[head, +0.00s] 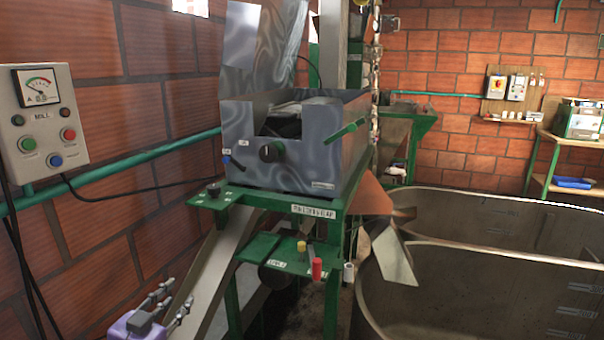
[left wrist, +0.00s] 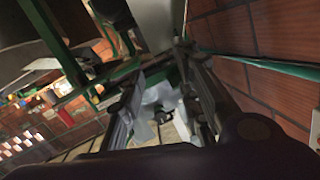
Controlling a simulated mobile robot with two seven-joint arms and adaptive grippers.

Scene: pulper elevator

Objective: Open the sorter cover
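The sorter (head: 300,175) is a grey metal box on a green stand, with a black knob and a green handle on its front and side. A grey metal panel (head: 240,50), which looks like its cover, stands upright at the back of the box. The box top looks open, with a dark inside showing. My left gripper (head: 178,293) is low at the bottom left of the head view, well below and left of the sorter, apart from it. Its two fingers are spread and empty, as the left wrist view also shows (left wrist: 165,100). My right gripper is out of view.
A mill control box (head: 42,122) and a green pipe (head: 150,160) run along the left brick wall. The green stand (head: 255,200) and a sloping metal chute (head: 215,265) are near my left gripper. Large metal tanks (head: 480,270) fill the lower right.

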